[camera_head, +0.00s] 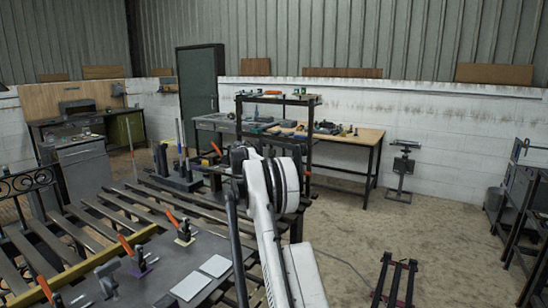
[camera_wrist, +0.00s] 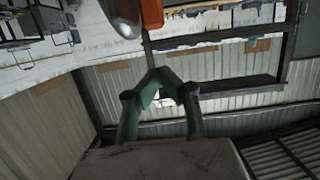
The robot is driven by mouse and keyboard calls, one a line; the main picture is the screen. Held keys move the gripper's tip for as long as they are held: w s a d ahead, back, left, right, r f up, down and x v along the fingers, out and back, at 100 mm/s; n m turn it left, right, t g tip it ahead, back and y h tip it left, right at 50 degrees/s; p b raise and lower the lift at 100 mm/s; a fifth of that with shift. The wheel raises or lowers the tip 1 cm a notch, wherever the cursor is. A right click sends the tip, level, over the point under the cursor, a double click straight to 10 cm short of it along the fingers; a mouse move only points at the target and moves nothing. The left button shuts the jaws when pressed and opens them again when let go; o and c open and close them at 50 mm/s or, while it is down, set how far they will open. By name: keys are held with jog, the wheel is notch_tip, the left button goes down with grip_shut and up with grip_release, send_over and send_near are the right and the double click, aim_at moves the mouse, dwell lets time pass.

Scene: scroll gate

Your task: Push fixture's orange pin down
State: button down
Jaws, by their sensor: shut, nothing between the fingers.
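Several clamp fixtures with orange parts stand on the worktable and slatted frame at lower left in the head view. One orange handle (camera_head: 216,148) rises just left of my arm's far end, and others stand nearer, such as the orange handle (camera_head: 172,217) and another orange handle (camera_head: 126,245). I cannot tell which is the task's pin. An orange piece (camera_wrist: 152,12) shows at the top edge of the wrist view, beside a grey rounded part and beyond my fingers. My gripper (camera_wrist: 160,80) is shut and empty, its fingertips together. In the head view my arm mostly hides it.
A dark worktable (camera_head: 215,245) with two light plates lies at front left. A yellow bar (camera_head: 80,265) crosses the slatted frame. A wooden bench (camera_head: 360,135) with tools stands behind. The concrete floor at right is open around a dark red stand (camera_head: 397,280).

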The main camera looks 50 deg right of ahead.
jog(key=w+b+v, duration=0.1)
jog(key=v, duration=0.6)
jog(key=shift+s+a, duration=0.4)
jog(key=shift+s, duration=0.15)
jog(key=shift+r, duration=0.1)
jog(key=s+a+r+n+t+y+b, duration=0.1)
jog(key=a+r+n+t+y+b, duration=0.2)
jog(key=a, duration=1.8)
jog(key=s+a+n+t+y, duration=0.1)
jog(key=s+a+n+y, duration=0.2)
jog(key=a, duration=0.7)
jog(key=s+a+n+y, duration=0.15)
jog(key=s+a, duration=0.35)
jog(key=a, duration=0.5)
jog(key=s+a+f+n+y, duration=0.2)
jog(key=s+a+f, duration=0.3)
jog(key=s+a, duration=0.4)
jog(key=s+a+f+n+t+y+b, duration=0.1)
jog(key=s+a+f+n+y, duration=0.2)
jog(key=s+a+f, duration=0.3)
jog(key=s+a+f+n+y, duration=0.2)
jog(key=s+a+f+n, duration=0.2)
jog(key=s+a, duration=0.8)
jog(key=a+f, duration=0.2)
jog(key=a, duration=0.2)
jog(key=shift+b, duration=0.4)
jog(key=shift+y, duration=0.25)
